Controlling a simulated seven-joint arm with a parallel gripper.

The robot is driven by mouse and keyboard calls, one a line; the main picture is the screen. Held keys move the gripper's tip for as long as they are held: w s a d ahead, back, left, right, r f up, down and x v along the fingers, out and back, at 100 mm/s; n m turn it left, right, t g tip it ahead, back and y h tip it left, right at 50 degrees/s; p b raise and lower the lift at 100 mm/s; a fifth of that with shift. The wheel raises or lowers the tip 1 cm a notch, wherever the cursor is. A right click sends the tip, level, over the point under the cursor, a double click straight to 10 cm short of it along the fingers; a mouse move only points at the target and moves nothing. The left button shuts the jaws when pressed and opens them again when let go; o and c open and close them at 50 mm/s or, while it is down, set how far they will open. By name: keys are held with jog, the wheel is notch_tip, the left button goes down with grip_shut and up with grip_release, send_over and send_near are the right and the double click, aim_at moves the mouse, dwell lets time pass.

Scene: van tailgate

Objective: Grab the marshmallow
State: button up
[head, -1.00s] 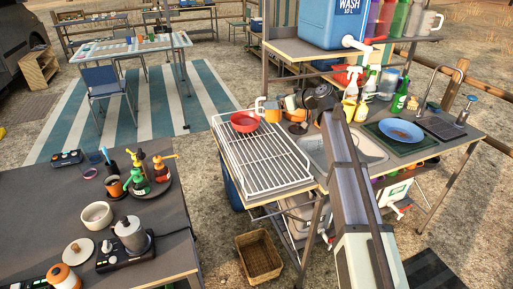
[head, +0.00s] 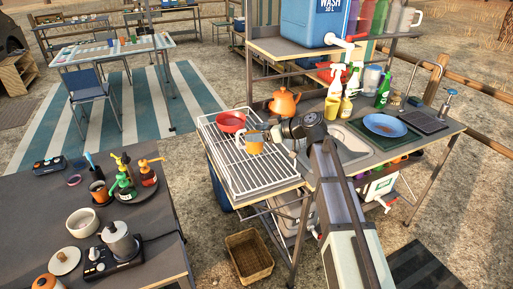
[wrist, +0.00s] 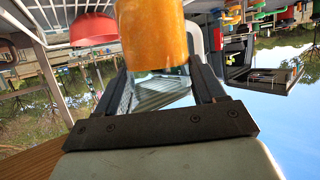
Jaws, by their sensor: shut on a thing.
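No marshmallow can be made out in either view. My gripper (head: 262,137) is over the right side of the white wire rack (head: 228,160). Its jaws are shut on an orange mug (head: 254,146). In the wrist view the orange mug (wrist: 151,36) stands between the two dark fingers (wrist: 160,85), and a pale handle shows at its right. Whether the mug touches the rack is unclear. The mug's inside is hidden.
A red bowl (head: 231,122) sits on the rack beside the mug. An orange kettle (head: 285,101) stands behind my gripper. Spray bottles, a blue plate (head: 385,125) and a sink (head: 345,143) are to the right. The rack's front is clear.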

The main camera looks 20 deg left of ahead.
aim_at(258, 147)
jog(key=shift+f, duration=3.15)
jog(key=shift+f, duration=0.1)
jog(key=o, duration=1.5)
jog(key=v, duration=1.1)
jog(key=shift+d+r, duration=0.2)
jog(key=shift+s+d+r, duration=0.1)
jog(key=shift+d, duration=0.1)
jog(key=c, duration=1.4)
